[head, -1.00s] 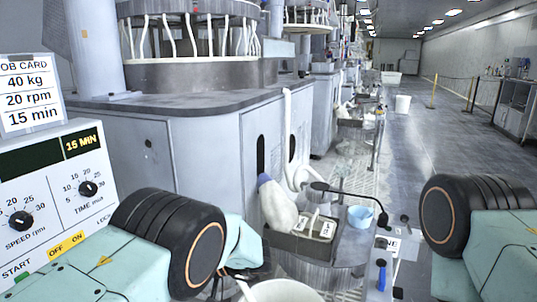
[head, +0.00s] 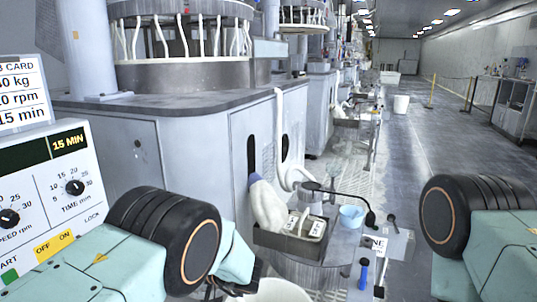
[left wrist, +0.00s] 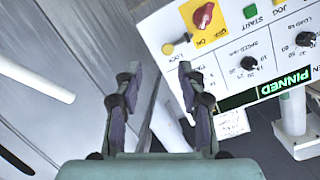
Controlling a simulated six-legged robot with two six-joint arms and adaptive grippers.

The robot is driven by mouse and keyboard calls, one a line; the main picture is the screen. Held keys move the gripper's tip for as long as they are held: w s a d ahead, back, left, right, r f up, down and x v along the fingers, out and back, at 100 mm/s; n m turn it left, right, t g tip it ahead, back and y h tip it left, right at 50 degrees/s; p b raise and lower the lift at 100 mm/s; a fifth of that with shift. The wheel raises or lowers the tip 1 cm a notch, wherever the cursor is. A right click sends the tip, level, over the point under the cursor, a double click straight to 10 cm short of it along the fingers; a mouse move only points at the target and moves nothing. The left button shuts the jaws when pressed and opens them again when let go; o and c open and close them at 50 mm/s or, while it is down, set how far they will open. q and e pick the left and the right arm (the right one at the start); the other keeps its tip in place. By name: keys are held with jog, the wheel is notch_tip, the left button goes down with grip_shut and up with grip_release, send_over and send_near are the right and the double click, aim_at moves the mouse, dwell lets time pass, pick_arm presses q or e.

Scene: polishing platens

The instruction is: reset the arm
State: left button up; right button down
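My left arm comes in at the lower left of the head view, with a black ribbed joint. Its gripper (head: 238,284) is low in that view, partly hidden behind the arm's teal link. In the left wrist view the left gripper (left wrist: 162,95) is open, its two dark fingers apart with nothing between them. The control panel (left wrist: 230,50) shows beyond the fingers there, upper right, with a red knob (left wrist: 203,16). My right arm (head: 490,235) shows at the right edge of the head view; its gripper is out of the picture.
The control panel (head: 45,200) and job card (head: 20,90) stand at the left. A large grey polishing machine (head: 190,150) fills the middle. A tray (head: 285,243), blue bowl (head: 352,216) and white bucket (head: 275,292) are ahead. The aisle (head: 435,150) is open at the right.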

pick_arm(q)
jog(key=s+a+f+m+t+h+p, duration=0.2)
jog(key=s+f+m+t+h, duration=0.3)
jog(key=f, duration=0.4)
jog(key=s+d+f+m+g+h+p, duration=0.15)
jog(key=s+f+g+h, duration=0.3)
jog(key=s, duration=0.75)
jog(key=s+d+r+g+h+p, duration=0.1)
jog(key=s+r+g+h+p, duration=0.1)
jog(key=s, duration=1.1)
jog(key=s+d+r+m+g+h+p, duration=0.1)
jog(key=s+r+g+h+p, duration=0.2)
jog(key=s, duration=1)
jog(key=shift+r+g+p, duration=0.5)
jog(key=shift+g+p, duration=0.15)
jog(key=shift+p, duration=0.1)
jog(key=shift+s+d, duration=0.1)
jog(key=shift+s, duration=0.15)
